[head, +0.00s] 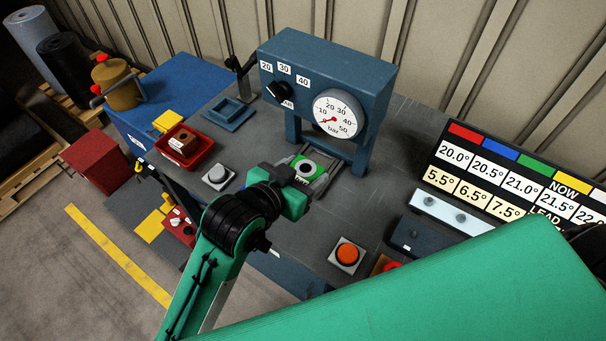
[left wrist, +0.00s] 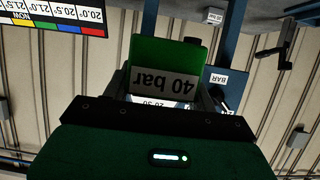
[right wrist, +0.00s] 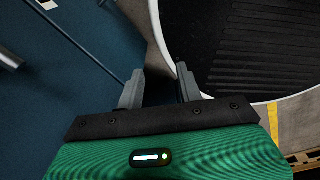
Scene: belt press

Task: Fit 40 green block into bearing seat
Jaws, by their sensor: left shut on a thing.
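The green block (head: 311,164) has a pale ring with a dark hole on top. My left gripper (head: 304,178) is shut on it, just in front of the blue press (head: 330,65). In the left wrist view the green block (left wrist: 170,55) shows its "40 bar" label upside down, between the fingers. The bearing seat cannot be made out for certain; the area under the press head is partly hidden by the block and gripper. Whether the block touches anything below cannot be told. My right gripper (right wrist: 160,88) is open and empty, away from the bench beside a blue surface.
A grey button (head: 217,175) and an orange button (head: 348,254) stand on the bench. A number board (head: 515,180) is at right.

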